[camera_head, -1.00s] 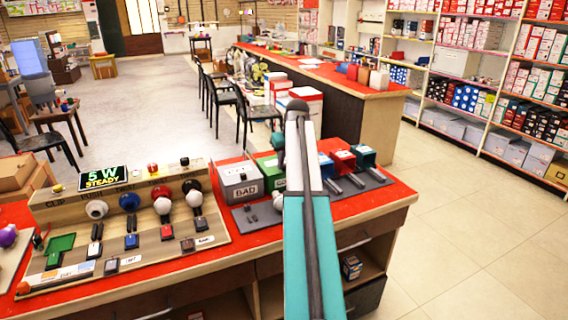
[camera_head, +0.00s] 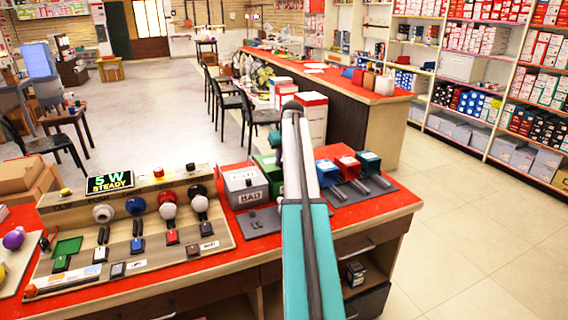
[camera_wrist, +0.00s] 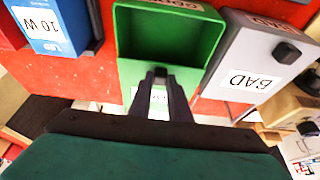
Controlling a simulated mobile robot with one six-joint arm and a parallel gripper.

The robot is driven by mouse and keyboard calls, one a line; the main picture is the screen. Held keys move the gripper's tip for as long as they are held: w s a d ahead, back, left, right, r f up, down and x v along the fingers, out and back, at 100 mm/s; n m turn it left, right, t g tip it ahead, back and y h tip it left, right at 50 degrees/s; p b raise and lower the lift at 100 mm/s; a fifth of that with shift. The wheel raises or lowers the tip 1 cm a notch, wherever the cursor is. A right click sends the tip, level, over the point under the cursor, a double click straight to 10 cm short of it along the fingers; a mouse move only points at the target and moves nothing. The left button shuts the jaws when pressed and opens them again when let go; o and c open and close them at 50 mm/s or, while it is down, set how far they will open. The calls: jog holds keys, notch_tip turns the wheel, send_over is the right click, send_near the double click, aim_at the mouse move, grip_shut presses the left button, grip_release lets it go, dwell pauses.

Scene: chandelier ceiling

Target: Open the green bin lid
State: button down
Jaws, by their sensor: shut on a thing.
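The green bin (camera_wrist: 210,50) fills the upper middle of the wrist view, and its hollow inside shows. It has a white label on its near face, partly behind the fingers, and a cut-off label at the far edge. In the head view the green bin (camera_head: 266,165) stands on the red counter, partly behind my arm. My gripper (camera_wrist: 161,76) is at the bin's near edge with its dark fingers close together, shut on a small part of the green bin lid. The gripped part is mostly hidden between the fingertips. The gripper is hidden in the head view.
The grey BAD box (camera_head: 244,184) with a dark knob stands close on the left of the green bin. Blue and red boxes (camera_head: 348,166) stand on the right. A wooden switch panel (camera_head: 130,235) fills the counter's left. The red counter (camera_head: 395,202) is bare at far right.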

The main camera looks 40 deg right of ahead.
jog(key=shift+w+d, duration=0.25)
jog(key=shift+w, duration=0.5)
jog(key=shift+w+d, duration=0.25)
jog(key=shift+w, duration=0.5)
jog(key=c, duration=1.6)
grip_release()
jog(key=shift+c, duration=0.2)
jog(key=shift+s+r, duration=0.1)
jog(key=shift+s+r, duration=0.2)
jog(key=shift+r, duration=0.25)
jog(key=b+v, duration=0.1)
jog(key=v, duration=1.1)
jog(key=shift+r, duration=0.3)
